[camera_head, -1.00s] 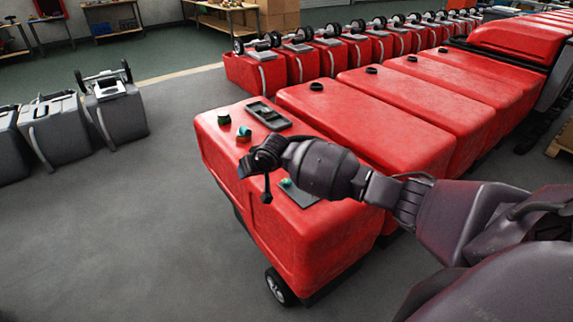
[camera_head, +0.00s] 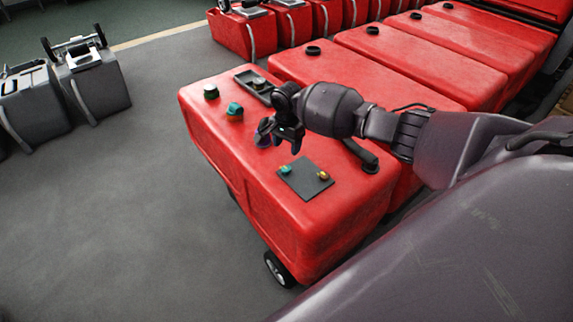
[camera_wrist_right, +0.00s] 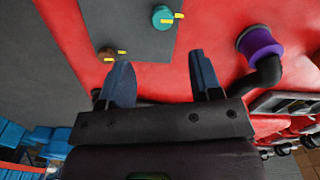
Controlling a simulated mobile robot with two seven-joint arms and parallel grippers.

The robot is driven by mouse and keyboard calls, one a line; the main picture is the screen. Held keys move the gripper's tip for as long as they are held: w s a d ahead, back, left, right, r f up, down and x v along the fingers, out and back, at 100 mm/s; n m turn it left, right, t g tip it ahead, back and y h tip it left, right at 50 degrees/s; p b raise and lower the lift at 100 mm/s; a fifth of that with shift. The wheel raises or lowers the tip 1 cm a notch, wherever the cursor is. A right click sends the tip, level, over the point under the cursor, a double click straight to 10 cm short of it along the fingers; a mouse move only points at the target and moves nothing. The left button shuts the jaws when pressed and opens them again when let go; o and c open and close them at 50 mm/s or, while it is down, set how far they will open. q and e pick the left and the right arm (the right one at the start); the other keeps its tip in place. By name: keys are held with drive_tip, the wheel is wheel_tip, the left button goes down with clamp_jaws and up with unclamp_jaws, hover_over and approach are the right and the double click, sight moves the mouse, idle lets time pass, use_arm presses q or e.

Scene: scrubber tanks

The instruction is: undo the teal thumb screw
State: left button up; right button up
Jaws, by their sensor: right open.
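The teal thumb screw (camera_head: 285,169) sits on a dark plate (camera_head: 299,189) on top of the nearest red tank (camera_head: 345,205). In the right wrist view the teal screw (camera_wrist_right: 163,18) has a yellow bar and stands at the plate's edge. A brown-orange screw (camera_head: 324,176) is on the same plate; it shows in the right wrist view (camera_wrist_right: 106,53) too. My right gripper (camera_head: 279,137) is over the tank top, behind the plate, apart from the teal screw. In the wrist view its fingers (camera_wrist_right: 162,78) are spread with nothing between them. My left gripper is out of view.
A purple cap (camera_wrist_right: 260,45) on a black elbow pipe stands beside my right gripper. A teal-topped knob (camera_head: 235,110), a dark green cap (camera_head: 211,91) and a black tray are farther along the tank top. More red tanks stand behind.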

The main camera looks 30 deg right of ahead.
sight(287, 168)
drive_tip(key=f+b, duration=0.1)
drive_tip(key=f, duration=0.8)
drive_tip(key=shift+w+f+b, duration=0.15)
drive_tip(key=shift+w+b, duration=0.05)
drive_tip(key=shift+b, duration=0.15)
drive_tip(key=shift+d+f, duration=0.1)
drive_tip(key=shift+f, duration=0.5)
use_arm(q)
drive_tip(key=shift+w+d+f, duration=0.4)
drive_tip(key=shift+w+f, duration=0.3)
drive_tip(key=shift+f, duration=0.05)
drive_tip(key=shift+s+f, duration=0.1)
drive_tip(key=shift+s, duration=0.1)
use_arm(e)
drive_tip(key=shift+c, duration=1)
drive_tip(key=c, duration=0.7)
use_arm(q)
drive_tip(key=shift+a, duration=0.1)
use_arm(e)
drive_tip(key=shift+c, duration=0.2)
